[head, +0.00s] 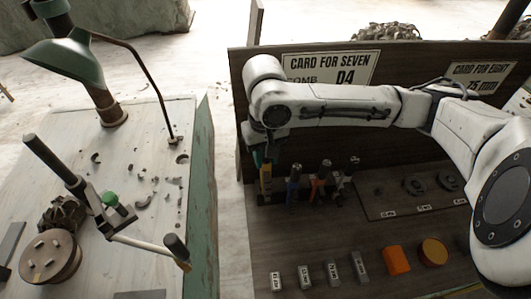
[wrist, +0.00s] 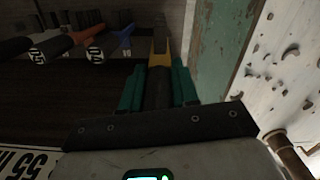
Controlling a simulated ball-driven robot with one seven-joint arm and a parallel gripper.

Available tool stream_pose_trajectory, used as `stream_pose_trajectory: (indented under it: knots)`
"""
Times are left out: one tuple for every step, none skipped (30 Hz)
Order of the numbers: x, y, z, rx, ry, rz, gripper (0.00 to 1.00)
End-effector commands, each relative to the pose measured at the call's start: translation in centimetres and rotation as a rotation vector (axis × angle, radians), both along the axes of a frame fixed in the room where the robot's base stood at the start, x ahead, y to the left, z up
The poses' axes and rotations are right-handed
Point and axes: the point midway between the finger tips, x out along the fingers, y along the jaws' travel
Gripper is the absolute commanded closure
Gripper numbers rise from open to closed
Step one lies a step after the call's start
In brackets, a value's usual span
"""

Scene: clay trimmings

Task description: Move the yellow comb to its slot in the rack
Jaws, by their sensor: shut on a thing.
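The yellow comb (wrist: 160,46) has a yellow forked end and a dark handle. In the wrist view my gripper (wrist: 158,84) has its green fingers shut on the dark handle. In the head view the yellow comb (head: 266,183) is upright below my gripper (head: 262,160), at the left end of the row of tools in the rack. Blue (head: 293,184), orange (head: 319,182) and dark-handled (head: 346,180) tools stand to its right. The comb's lower end lies in shadow, and I cannot tell whether it sits in a slot.
A dark back panel with cards (head: 330,67) rises behind the rack. Several metal blocks, an orange block (head: 397,260) and a round amber piece (head: 433,251) lie in front. A worktable (head: 150,130) with clay trimmings and a lamp stands left, across a gap.

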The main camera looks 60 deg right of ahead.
Motion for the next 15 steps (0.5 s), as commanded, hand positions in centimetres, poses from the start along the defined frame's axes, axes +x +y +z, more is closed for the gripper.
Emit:
stream_pose_trajectory:
  knots:
    - [0.0, 0.0, -0.5, -0.001, -0.001, 0.0, 1.0]
    - [0.0, 0.0, -0.6, -0.001, -0.001, 0.0, 1.0]
    - [0.0, 0.0, -0.8, -0.001, -0.001, 0.0, 1.0]
    - [0.0, 0.0, -1.0, -0.001, -0.001, 0.0, 1.0]
    - [0.0, 0.0, -1.2, -0.001, -0.001, 0.0, 1.0]
    - [0.0, 0.0, -1.4, -0.001, -0.001, 0.0, 1.0]
    - [0.0, 0.0, -1.5, -0.001, -0.001, 0.0, 1.0]
    - [0.0, 0.0, -1.7, -0.001, -0.001, 0.001, 1.0]
    - [0.0, 0.0, -1.9, -0.001, -0.001, 0.001, 1.0]
    - [0.0, 0.0, -2.1, 0.001, -0.001, 0.001, 1.0]
    - [0.0, 0.0, -2.2, 0.001, -0.001, 0.001, 1.0]
    - [0.0, 0.0, -2.5, 0.001, -0.001, 0.001, 1.0]
    - [0.0, 0.0, -2.6, 0.001, -0.001, 0.001, 1.0]
    - [0.0, 0.0, -2.8, 0.001, -0.001, 0.001, 1.0]
    - [0.0, 0.0, -3.0, 0.001, -0.001, 0.001, 1.0]
